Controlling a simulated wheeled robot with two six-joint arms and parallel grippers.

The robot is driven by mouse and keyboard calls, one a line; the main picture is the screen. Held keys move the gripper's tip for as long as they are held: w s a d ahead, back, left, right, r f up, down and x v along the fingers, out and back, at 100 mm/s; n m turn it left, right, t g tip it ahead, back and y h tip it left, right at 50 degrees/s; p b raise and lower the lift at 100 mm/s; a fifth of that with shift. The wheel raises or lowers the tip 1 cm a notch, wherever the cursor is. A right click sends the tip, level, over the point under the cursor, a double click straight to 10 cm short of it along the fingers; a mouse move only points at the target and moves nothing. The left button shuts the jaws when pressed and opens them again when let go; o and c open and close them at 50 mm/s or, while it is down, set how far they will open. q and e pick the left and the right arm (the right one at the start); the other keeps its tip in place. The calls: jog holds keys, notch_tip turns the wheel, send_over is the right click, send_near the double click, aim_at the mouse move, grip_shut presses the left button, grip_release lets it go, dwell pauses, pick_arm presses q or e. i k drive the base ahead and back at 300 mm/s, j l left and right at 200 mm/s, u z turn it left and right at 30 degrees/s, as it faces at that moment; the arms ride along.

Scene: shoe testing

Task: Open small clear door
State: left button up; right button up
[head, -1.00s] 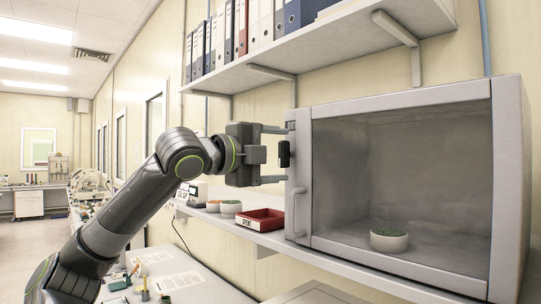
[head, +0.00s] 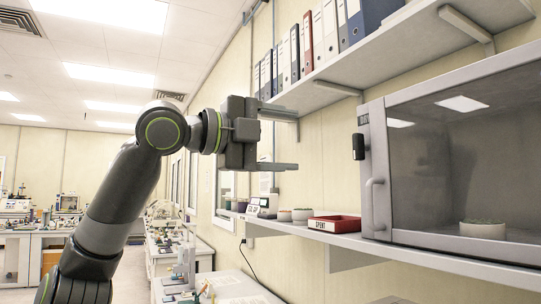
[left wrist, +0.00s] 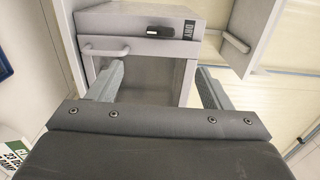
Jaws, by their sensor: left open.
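The clear door (head: 450,150) fronts a grey cabinet (head: 374,135) on the right in the head view; it looks shut. Its pale upright handle (head: 375,205) is on the cabinet's left front; the left wrist view shows it too (left wrist: 105,50). My left gripper (head: 296,141) is open and empty, left of the cabinet and above handle height, apart from it. In the left wrist view its two fingers (left wrist: 160,84) spread in front of the cabinet, with the handle beyond the left finger. My right gripper is not in view.
Behind the clear door is a white bowl with green contents (head: 482,229). Binders (head: 318,40) fill the shelf above. A black latch-like part (head: 359,146) juts from the cabinet's left edge.

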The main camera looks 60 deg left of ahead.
aim_at(525, 254)
jog(key=k+j, duration=0.1)
jog(key=k, duration=0.65)
jog(key=k+j, duration=0.1)
jog(key=k, duration=0.65)
